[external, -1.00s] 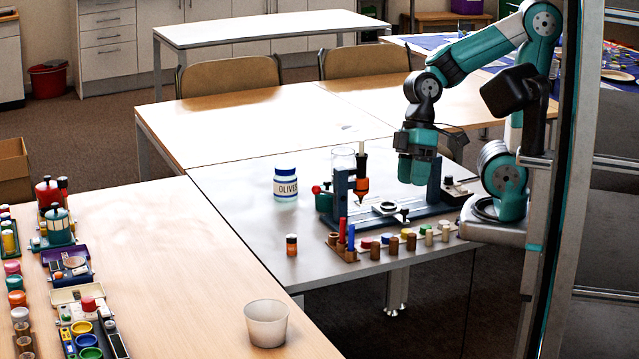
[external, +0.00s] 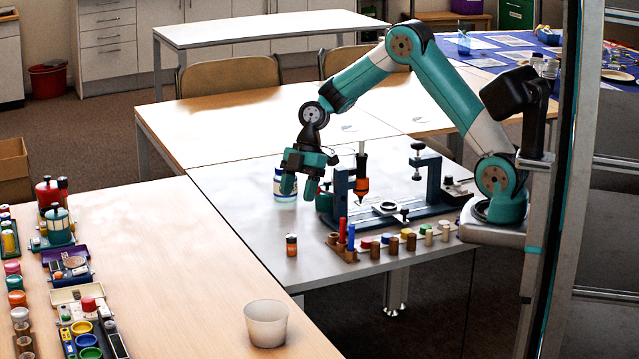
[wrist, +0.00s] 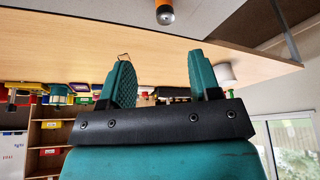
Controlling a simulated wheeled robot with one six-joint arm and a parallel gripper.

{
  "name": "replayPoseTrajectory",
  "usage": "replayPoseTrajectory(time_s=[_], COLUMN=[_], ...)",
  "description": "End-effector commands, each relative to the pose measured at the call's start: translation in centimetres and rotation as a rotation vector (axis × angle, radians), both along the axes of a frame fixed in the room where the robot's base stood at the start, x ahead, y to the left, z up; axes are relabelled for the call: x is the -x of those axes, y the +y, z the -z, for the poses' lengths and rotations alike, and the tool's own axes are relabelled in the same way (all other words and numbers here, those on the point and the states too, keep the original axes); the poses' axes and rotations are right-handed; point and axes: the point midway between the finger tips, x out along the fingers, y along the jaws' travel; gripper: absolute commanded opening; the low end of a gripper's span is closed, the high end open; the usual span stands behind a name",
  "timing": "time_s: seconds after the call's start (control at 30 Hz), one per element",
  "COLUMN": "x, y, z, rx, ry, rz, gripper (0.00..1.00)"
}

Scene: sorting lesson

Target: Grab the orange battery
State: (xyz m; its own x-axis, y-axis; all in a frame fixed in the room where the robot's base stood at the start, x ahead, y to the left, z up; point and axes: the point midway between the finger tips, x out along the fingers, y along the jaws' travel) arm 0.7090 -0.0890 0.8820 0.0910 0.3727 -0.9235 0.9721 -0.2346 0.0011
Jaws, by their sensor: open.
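The orange battery (external: 291,245) stands upright on the grey table, a small orange cylinder with a dark band. It also shows at the top of the wrist view (wrist: 164,12), beyond and between my fingers. My gripper (external: 300,190) is open and empty, in the air above and behind the battery, in front of the white olives jar (external: 284,186). In the wrist view its two teal fingers (wrist: 160,80) stand wide apart with nothing between them. The gripper hides part of the jar.
A blue fixture (external: 425,205) with an orange-handled screwdriver (external: 361,178) stands right of the gripper. A rack of coloured pegs (external: 347,253) is right of the battery. A translucent cup (external: 266,325) stands on the wooden table. The table left of the battery is clear.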

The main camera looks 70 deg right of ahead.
Motion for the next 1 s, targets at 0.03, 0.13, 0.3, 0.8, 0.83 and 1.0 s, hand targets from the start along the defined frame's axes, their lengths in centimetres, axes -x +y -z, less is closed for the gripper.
replayPoseTrajectory(time_s=[0.03,0.13,0.3,0.8,0.83,1.0], x=[0.0,-0.2,-0.5,-0.2,-0.2,-0.4], y=[0.5,1.4,2.5,4.7,4.8,5.0], z=[1.2,3.4,6.2,11.3,11.6,12.2], rx=[0.0,0.0,0.001,0.001,0.001,0.001], ry=[0.006,0.006,0.005,0.004,0.004,0.001], rz=[-0.001,-0.001,0.0,0.0,0.0,0.002], gripper=[0.57,0.57,0.57,0.57,0.57,0.57])
